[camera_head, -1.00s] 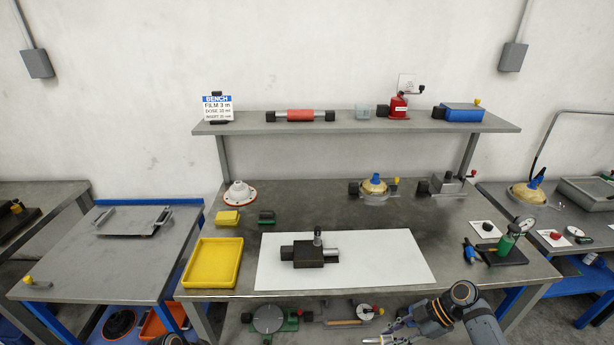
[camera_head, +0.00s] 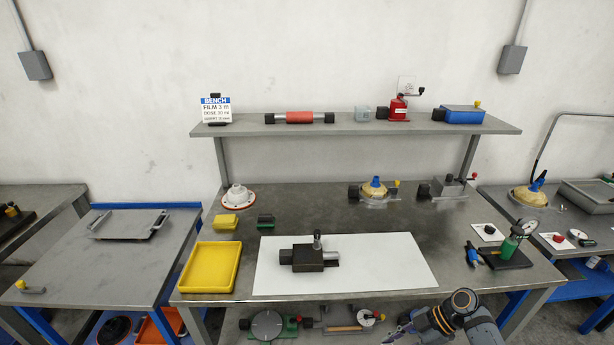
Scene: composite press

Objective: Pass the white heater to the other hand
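A white domed piece with an orange-red rim (camera_head: 238,197) stands at the back left of the bench. It is the only thing here that looks like the white heater, though I cannot be sure. My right gripper (camera_head: 398,332) is low at the bottom edge, in front of the bench and far from the white piece. It is small and partly cut off, so I cannot tell whether its fingers are open or shut. My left gripper is not in view.
A shelf (camera_head: 350,124) spans the back.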

